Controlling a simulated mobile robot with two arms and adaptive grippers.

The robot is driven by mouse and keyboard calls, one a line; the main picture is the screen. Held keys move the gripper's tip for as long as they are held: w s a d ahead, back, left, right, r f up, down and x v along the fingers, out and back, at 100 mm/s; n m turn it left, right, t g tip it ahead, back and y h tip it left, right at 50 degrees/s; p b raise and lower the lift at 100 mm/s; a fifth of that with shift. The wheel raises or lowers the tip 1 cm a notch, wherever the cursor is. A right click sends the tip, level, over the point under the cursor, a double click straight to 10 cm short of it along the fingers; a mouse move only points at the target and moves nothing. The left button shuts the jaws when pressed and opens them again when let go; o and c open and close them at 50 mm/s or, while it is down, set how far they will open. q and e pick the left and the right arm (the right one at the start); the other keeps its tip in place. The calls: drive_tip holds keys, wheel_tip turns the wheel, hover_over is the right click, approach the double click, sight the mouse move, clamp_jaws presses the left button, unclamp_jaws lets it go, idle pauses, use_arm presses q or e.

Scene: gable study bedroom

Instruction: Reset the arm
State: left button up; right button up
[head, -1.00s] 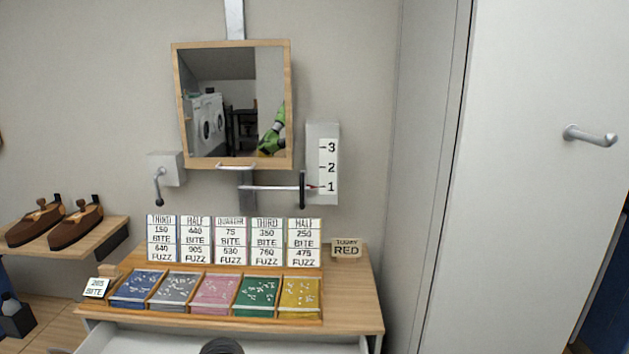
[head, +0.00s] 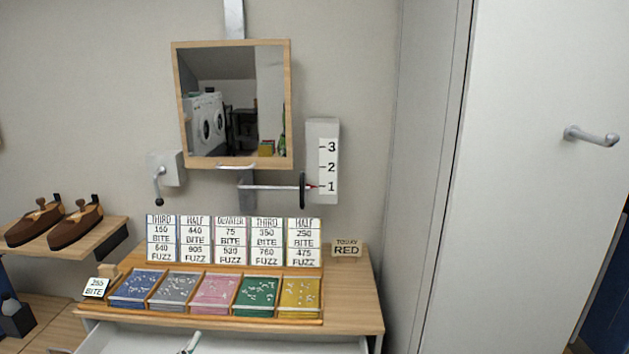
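Neither of my grippers shows in the head view, and no arm reaches over the scene. A wood-framed mirror (head: 236,164) hangs on a grey wall rail. A small crank handle (head: 158,187) hangs down from a grey box (head: 166,168) at left.
A tall white cabinet (head: 530,200) stands at right.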

use_arm(q)
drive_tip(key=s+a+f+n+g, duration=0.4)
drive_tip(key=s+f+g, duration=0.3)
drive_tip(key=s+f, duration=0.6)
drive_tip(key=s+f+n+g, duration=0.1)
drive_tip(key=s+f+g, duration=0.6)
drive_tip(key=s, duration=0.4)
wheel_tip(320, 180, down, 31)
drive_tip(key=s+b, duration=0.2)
drive_tip(key=b, duration=0.3)
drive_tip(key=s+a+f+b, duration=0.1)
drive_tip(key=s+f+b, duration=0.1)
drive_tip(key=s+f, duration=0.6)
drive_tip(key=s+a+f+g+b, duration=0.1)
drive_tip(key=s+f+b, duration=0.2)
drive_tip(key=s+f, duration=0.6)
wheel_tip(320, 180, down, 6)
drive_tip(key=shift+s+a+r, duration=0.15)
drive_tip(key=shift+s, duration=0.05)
